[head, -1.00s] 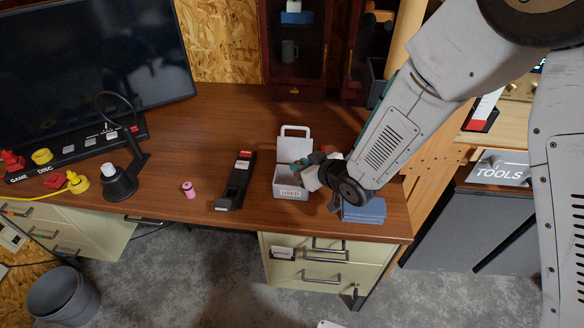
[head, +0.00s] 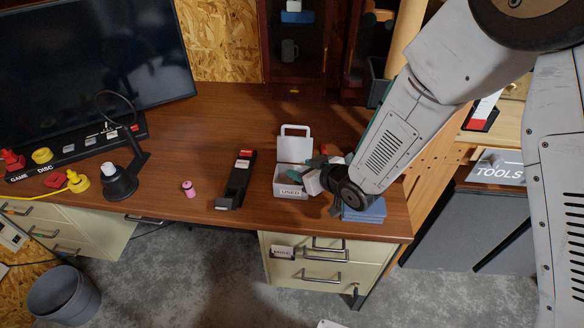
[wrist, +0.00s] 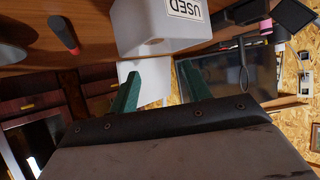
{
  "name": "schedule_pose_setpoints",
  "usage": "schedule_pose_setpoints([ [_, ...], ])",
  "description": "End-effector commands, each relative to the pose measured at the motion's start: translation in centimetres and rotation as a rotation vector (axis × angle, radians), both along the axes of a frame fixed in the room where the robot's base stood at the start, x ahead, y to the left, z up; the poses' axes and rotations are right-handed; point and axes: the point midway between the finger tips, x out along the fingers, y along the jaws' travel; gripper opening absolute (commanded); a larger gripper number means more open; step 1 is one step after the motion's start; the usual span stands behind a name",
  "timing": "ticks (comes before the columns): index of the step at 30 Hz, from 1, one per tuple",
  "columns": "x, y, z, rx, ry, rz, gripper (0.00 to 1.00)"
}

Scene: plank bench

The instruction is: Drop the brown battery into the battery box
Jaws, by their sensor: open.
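The battery box is a small white-grey box (head: 288,190) labelled USED, with its lid (head: 294,148) raised at the back. It also shows in the wrist view (wrist: 150,40). My gripper (head: 309,168) is at the box's right side, its green fingers over or beside the opening; I cannot tell which. In the wrist view my gripper (wrist: 160,84) has its fingers spread apart with nothing seen between them. I see no brown battery in either view. The inside of the box is mostly hidden.
A pink battery-like cylinder (head: 188,188) stands left of a black holder (head: 235,180) on the desk. Blue flat blocks (head: 364,212) lie under my arm at the right. A monitor (head: 90,60) and a black lamp-like stand (head: 122,180) are at left. The desk's front edge is close.

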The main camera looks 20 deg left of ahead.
Motion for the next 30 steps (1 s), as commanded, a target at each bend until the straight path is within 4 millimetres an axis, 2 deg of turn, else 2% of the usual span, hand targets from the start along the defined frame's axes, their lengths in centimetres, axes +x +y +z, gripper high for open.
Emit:
schedule_pose_setpoints([
  [6,-1.7,-2.9,1.9,-0.001,-0.001,-0.002,0.48],
  [12,-2.9,-4.8,3.1,0.000,0.000,-0.001,0.48],
  [26,-3.2,-5.2,3.3,0.000,0.000,0.000,0.48],
  [30,-3.3,-5.8,2.3,-0.052,0.020,-0.005,0.48],
])
